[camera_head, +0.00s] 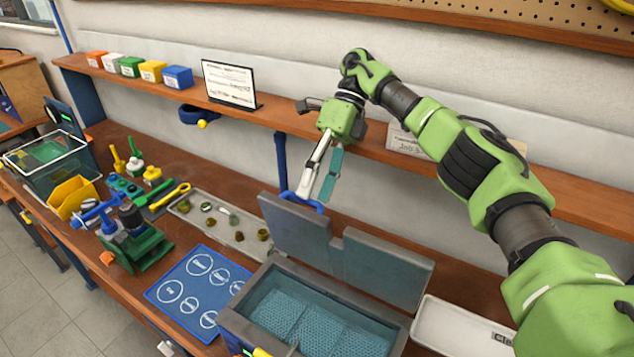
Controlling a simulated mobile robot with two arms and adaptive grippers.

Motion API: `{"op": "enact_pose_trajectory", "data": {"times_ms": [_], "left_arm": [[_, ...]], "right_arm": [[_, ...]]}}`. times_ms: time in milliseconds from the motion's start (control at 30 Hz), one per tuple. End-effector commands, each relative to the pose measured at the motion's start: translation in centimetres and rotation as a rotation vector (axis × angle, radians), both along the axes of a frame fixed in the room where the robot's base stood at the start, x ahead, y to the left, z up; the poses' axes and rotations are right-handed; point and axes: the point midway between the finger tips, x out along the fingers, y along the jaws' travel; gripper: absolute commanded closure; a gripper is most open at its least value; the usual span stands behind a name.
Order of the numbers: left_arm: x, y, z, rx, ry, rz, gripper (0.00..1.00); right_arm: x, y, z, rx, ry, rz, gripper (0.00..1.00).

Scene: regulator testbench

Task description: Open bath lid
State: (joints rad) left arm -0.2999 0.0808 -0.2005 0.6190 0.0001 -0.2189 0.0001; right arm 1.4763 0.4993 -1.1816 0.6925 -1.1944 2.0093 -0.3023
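The bath (225,318) is a grey box in the lower middle with bluish water and mesh baskets inside. Its grey lid (385,270) is raised, standing up along the back edge, with a notch in its top edge. The blue lid handle (302,203) is at the upper left of the lid. My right gripper (316,196) points down at the handle, its two slim fingers apart. The fingertips overlap the handle in the picture; whether they touch it is unclear. My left gripper is not in view.
A shelf above holds colored boxes (178,77) and a framed sign (230,83). A parts tray (222,222), blue mat (193,290), green fixture (140,248) and tools stand left of the bath. A white tray (460,328) lies on its right.

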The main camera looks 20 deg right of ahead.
Motion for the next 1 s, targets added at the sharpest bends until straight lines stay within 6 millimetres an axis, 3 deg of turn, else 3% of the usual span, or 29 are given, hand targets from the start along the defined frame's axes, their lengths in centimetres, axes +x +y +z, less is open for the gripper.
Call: {"op": "enact_pose_trajectory", "data": {"times_ms": [33,133,200,600,1000], "left_arm": [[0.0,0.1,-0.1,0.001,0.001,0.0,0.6],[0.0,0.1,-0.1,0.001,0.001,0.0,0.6],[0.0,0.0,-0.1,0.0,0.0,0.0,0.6],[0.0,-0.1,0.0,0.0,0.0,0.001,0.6],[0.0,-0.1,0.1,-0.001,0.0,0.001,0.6]], "right_arm": [[-0.1,-0.3,-1.1,-0.022,0.009,-0.004,0.54],[-0.1,-0.3,-0.2,-0.022,0.007,-0.004,0.62],[-0.1,-0.3,0.8,-0.021,0.005,-0.004,0.74],[-0.4,0.1,7.7,-0.008,-0.004,0.0,0.74],[-0.6,0.3,10.1,-0.001,-0.006,0.003,0.74]]}}
